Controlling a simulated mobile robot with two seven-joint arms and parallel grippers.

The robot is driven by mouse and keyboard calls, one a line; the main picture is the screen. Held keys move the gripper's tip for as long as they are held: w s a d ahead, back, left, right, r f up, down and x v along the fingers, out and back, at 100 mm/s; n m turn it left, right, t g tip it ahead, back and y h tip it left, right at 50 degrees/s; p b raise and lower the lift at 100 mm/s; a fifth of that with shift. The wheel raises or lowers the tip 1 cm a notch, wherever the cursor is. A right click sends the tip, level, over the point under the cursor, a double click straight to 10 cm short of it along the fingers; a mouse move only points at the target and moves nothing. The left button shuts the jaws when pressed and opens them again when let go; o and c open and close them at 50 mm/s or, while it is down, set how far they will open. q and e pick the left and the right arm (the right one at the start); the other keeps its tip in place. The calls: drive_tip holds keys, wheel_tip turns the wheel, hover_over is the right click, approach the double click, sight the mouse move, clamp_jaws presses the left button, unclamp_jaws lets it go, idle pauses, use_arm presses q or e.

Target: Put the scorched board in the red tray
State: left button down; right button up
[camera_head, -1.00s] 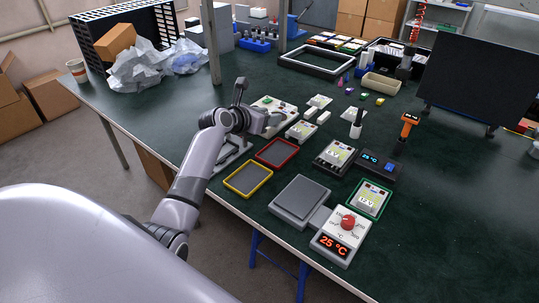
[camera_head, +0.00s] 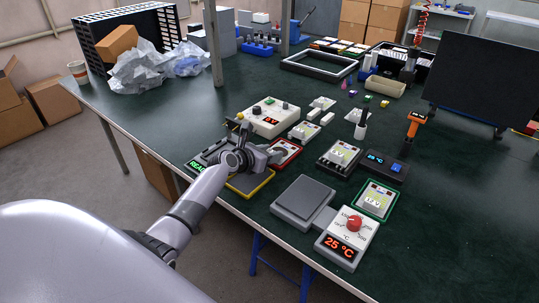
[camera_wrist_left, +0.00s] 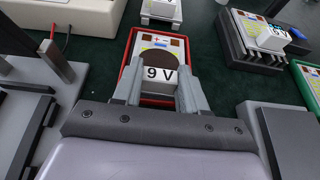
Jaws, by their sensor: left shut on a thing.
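The scorched board (camera_wrist_left: 156,50), a white board with a dark brown patch and a "9 V" block, lies within the red rim of the red tray (camera_wrist_left: 124,62) in the left wrist view. Whether it rests on the tray floor is hard to tell. My left gripper (camera_wrist_left: 160,88) is shut on the board's block, one finger at each side. In the head view my left gripper (camera_head: 268,157) covers the left part of the red tray (camera_head: 297,150), and the board (camera_head: 284,151) shows just beyond it. My right gripper is not in view.
A yellow tray (camera_head: 262,188) lies nearer, partly under my left wrist. A tester with a green display (camera_head: 197,165) stands to its left. A cream power unit (camera_head: 262,117) stands behind. A board sits on a dark fixture (camera_head: 338,158) to the right, and a grey plate (camera_head: 302,198) lies in front.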

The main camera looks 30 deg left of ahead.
use_arm(q)
drive_tip(key=c, duration=0.6)
unclamp_jaws()
drive_tip(key=shift+s+r+p, duration=0.3)
drive_tip(key=shift+s, duration=0.05)
drive_tip(key=p+v, duration=0.3)
drive_tip(key=v, duration=0.8)
drive_tip(key=shift+s+a, duration=0.1)
